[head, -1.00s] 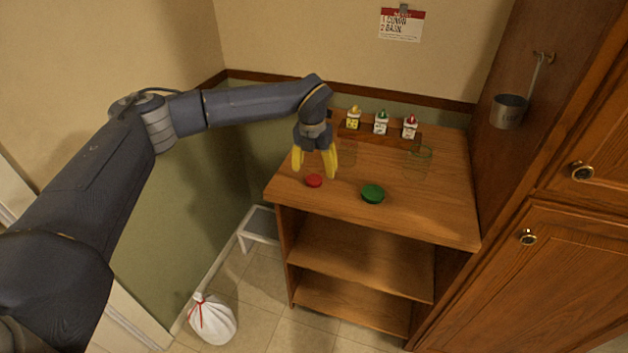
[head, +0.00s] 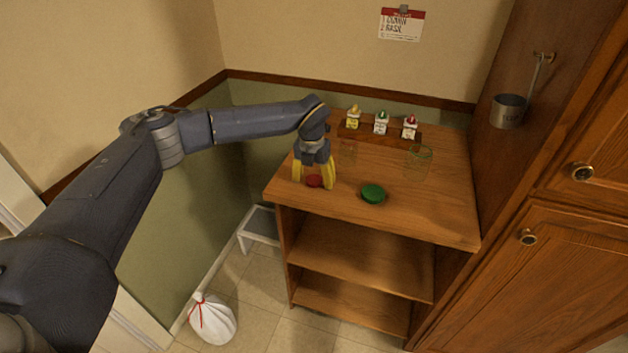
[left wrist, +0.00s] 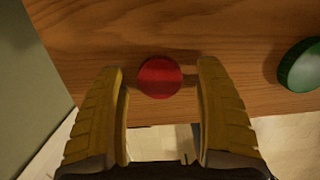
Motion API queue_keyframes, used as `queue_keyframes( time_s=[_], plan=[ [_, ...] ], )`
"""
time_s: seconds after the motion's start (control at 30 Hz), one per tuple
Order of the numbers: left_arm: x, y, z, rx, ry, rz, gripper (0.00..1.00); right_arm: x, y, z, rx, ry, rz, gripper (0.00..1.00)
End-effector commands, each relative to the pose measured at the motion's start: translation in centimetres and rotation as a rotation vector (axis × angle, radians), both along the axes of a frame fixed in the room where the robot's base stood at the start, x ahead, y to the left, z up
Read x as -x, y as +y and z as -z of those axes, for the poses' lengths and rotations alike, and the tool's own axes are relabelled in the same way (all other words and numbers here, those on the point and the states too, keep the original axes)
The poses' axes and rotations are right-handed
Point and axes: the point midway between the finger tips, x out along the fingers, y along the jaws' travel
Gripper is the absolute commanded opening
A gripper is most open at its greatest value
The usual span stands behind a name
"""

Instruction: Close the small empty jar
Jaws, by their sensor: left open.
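The red lid (head: 314,181) lies flat near the front left of the wooden counter top. My left gripper (head: 314,184) is open and low over it, its yellow fingers on either side. In the left wrist view the red lid (left wrist: 160,77) shows between and just beyond the two fingertips (left wrist: 160,72), with nothing held. A small clear glass jar (head: 348,152) stands behind the gripper, faint and hard to see. A larger clear jar (head: 420,160) stands to the right. The green lid (head: 372,194) lies right of the red one. My right gripper is not in view.
Several small bottles (head: 381,124) stand on a wooden rack (head: 425,139) at the back of the counter (head: 440,215). A metal cup (head: 508,111) hangs on the cabinet side at the right. The counter's front right is clear.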

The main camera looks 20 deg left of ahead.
Motion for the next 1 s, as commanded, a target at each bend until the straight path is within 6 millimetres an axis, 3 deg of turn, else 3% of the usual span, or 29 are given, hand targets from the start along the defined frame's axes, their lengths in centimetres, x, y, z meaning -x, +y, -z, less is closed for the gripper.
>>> queue_keyframes(
  time_s=[0.27,0.63,1.0],
  plan=[
    [0.0,0.01,-0.04,0.0,0.0,0.0,0.7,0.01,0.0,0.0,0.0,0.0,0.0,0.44],
    [0.01,0.02,-0.06,0.0,0.0,0.0,0.29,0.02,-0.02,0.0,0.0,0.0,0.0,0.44],
    [0.0,0.02,-0.1,0.0,0.0,0.0,0.28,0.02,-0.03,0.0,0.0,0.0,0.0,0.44]
  ],
)
